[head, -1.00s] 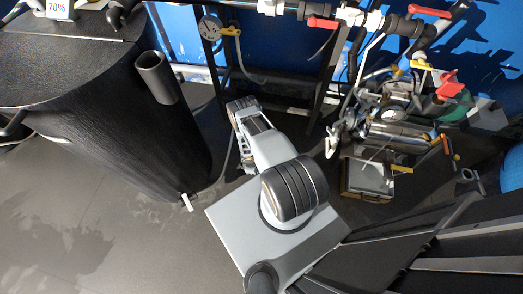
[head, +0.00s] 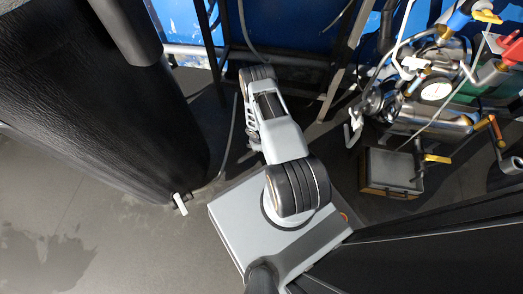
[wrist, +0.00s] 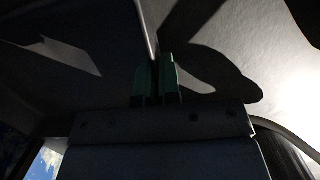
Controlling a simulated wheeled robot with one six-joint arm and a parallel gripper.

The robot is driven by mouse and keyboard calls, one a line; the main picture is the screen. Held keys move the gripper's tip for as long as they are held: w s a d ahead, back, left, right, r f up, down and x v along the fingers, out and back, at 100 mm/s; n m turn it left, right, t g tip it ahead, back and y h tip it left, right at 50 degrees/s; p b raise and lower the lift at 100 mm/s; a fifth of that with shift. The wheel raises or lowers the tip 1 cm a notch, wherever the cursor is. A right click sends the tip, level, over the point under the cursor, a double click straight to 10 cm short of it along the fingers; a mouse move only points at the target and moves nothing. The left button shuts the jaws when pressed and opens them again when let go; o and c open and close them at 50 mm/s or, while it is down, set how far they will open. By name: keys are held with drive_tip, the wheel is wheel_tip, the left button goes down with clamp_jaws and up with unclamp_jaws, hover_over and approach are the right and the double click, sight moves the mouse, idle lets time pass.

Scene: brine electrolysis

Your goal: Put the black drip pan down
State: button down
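In the wrist view my gripper (wrist: 156,82) has its two green-padded fingers close together on a thin upright edge. The edge belongs to a wide, dark grey surface that fills the upper part of the view, which looks like the black drip pan (wrist: 105,22) seen from very close. Shadows fall across it, and its full outline is out of view. In the head view my arm reaches away toward the blue wall. My gripper and the pan are hidden there, so the pan's height above the floor cannot be told.
A large black tank (head: 95,105) stands at the left, with a white-handled valve (head: 180,203) near its foot. A dark frame (head: 285,65) stands ahead. At the right are metal piping with a gauge (head: 436,91) and a grey-topped box (head: 392,172). Floor is bare at lower left.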

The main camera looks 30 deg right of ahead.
drive_tip(key=shift+w+d+f+b, duration=0.25)
drive_tip(key=shift+d+f+b, duration=0.1)
drive_tip(key=shift+f+b, duration=0.15)
wheel_tip(320, 180, down, 4)
drive_tip(key=b, duration=0.2)
drive_tip(key=shift+w+r+b, duration=0.15)
drive_tip(key=shift+r+b, duration=0.1)
drive_tip(key=shift+b, duration=0.05)
drive_tip(key=shift+d+r, duration=0.1)
drive_tip(key=shift+r, duration=0.05)
drive_tip(key=c, duration=1.3)
unclamp_jaws()
